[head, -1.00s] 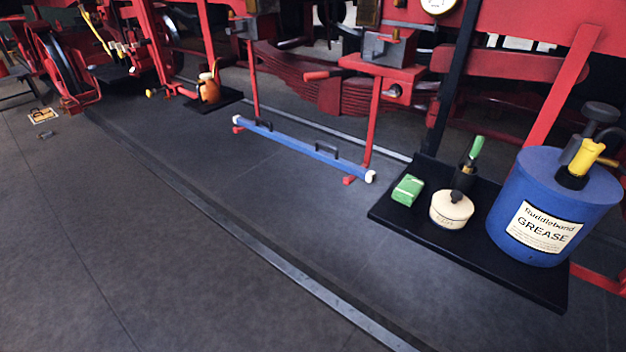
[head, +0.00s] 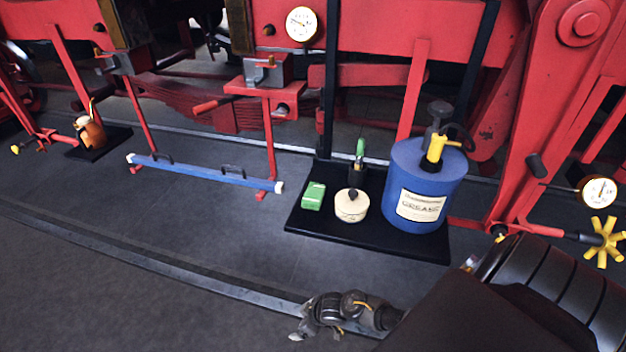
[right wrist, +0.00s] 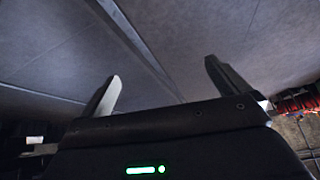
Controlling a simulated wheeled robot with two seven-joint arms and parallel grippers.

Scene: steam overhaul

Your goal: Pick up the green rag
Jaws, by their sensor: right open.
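The green rag (head: 313,196) is a small folded block with a pale stripe. It lies on the left part of a black tray (head: 296,226), left of a cream round tin. My right gripper (head: 297,336) is low in the head view, nearer to me than the tray and apart from the rag. In the right wrist view its two fingers (right wrist: 160,85) are spread with nothing between them, over bare grey floor. The rag does not show in that view. My left gripper is not in view.
The cream tin (head: 351,206), a green-handled brush (head: 359,160) and a large blue grease can (head: 425,185) share the tray. A blue bar (head: 205,174) lies to the left. Red machinery with a gauge (head: 301,24) stands behind. A floor rail (head: 180,265) crosses in front; floor around it is clear.

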